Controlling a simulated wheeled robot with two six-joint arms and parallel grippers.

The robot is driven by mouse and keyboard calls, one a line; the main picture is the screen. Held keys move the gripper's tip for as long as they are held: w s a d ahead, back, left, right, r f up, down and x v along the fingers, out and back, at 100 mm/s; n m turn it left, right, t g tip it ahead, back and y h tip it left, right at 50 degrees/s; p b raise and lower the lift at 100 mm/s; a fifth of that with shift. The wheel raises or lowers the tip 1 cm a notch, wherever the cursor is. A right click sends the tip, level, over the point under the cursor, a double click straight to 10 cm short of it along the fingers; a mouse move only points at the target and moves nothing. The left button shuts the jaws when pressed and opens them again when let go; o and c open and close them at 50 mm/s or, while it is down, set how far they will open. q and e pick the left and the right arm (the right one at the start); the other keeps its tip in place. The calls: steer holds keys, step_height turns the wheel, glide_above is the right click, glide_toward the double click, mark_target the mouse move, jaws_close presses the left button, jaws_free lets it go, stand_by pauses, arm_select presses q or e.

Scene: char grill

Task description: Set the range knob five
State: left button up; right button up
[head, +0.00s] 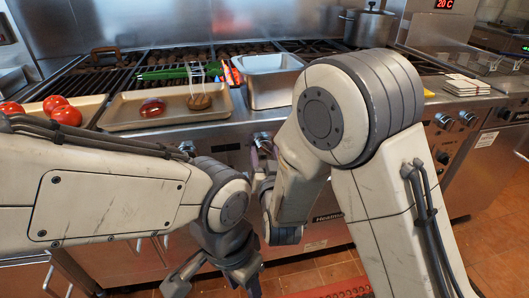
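The range's steel front panel (222,147) runs across the middle of the head view and carries the knobs. One knob (262,139) shows near the middle, partly covered by my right gripper (262,160). That gripper is at the panel, close to this knob; I cannot tell whether it touches it or how far its fingers are apart. Another knob (187,147) shows to the left, partly behind my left arm. More knobs (443,120) sit on the right. Which one is number five cannot be read. My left gripper (215,278) hangs low, pointing down, cut by the lower edge.
A tray (118,118) with food, tomatoes (66,114) and a steel pan (274,91) stand along the range's front. A pot (369,27) stands at the back. My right arm hides much of the panel. Tiled floor (330,268) shows below.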

steer(key=shift+c, duration=0.7)
steer(key=shift+a+f+m+b, duration=0.1)
steer(key=shift+m+b, duration=1.55)
steer(key=shift+m, duration=0.25)
steer(key=shift+s+r+m+g+b, duration=0.1)
steer(key=shift+m+g+b, duration=0.05)
steer(key=shift+m+b, duration=1)
steer(key=shift+r+m+g+b, duration=0.15)
steer(key=shift+m+b, duration=0.7)
steer(key=shift+m, duration=0.5)
steer(key=o, duration=1.4)
